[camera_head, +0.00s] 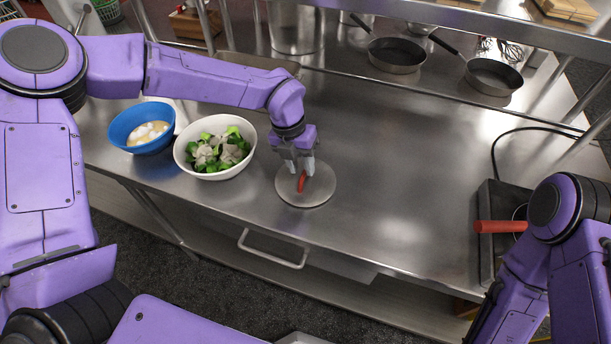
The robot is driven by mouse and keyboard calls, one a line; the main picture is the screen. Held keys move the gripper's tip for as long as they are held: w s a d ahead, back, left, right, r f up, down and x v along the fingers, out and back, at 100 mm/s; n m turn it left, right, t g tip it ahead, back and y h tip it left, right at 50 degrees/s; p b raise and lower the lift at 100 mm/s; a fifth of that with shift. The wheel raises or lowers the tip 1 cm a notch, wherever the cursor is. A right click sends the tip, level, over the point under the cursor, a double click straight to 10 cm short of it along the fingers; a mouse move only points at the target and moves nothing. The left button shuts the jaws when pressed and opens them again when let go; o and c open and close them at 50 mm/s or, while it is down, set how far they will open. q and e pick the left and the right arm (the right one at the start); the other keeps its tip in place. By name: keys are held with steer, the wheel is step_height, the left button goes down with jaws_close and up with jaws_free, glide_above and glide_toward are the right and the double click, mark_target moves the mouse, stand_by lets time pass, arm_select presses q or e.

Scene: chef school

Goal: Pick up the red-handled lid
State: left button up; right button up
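The lid (288,195) is a flat, grey round disc with a red handle (301,183) standing up at its middle. It lies on the steel counter, near the front edge and right of a white bowl. My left gripper (300,168) points down right over the lid, with its two grey fingers apart at the top of the red handle. The fingers hide part of the handle, and I cannot tell whether they touch it. The lid looks flat on the counter. My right arm is at the right edge, and its gripper is not visible.
A white bowl (184,161) of green and pale vegetables and a blue bowl (117,136) stand left of the lid. A red-handled pan (499,227) sits at the right by my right arm. Dark pans (396,55) are on the back shelf. The counter's middle is clear.

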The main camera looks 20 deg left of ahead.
mark_target(304, 172)
arm_select(q)
steer(key=f, duration=0.2)
steer(key=f+p, duration=0.1)
steer(key=f, duration=0.1)
steer(key=shift+w+d, duration=0.3)
steer(key=shift+d, duration=0.05)
jaws_close()
steer(key=shift+r, duration=0.1)
